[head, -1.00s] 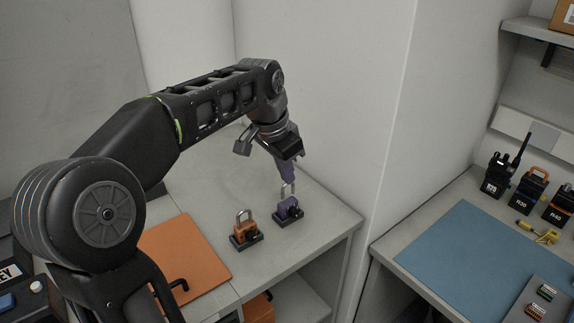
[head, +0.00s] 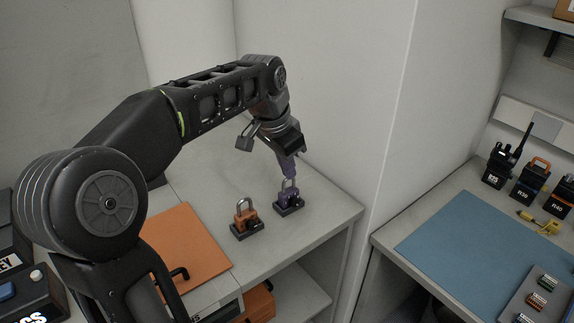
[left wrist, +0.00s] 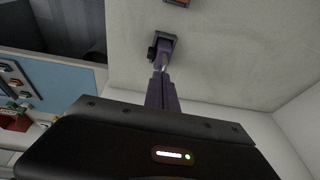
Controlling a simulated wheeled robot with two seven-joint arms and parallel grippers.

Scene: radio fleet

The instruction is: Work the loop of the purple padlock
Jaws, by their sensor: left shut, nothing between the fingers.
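The purple padlock (head: 288,201) stands upright on a small dark base on the grey counter, right of the orange padlock (head: 246,219). Its metal loop (head: 290,184) stands at the top of the body. My left gripper (head: 289,177) points down, its purple fingers shut with nothing between them. The tips are right at the top of the loop and seem to touch it. In the left wrist view the fingers (left wrist: 164,74) line up with the padlock (left wrist: 163,46). They partly cover the loop, so exact contact is unclear. My right gripper is out of view.
An orange mat (head: 185,243) lies left of the padlocks. The counter's front edge (head: 310,250) is close to them, and a white wall stands behind. A separate bench at right holds a blue mat (head: 470,245) and several radios (head: 530,180).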

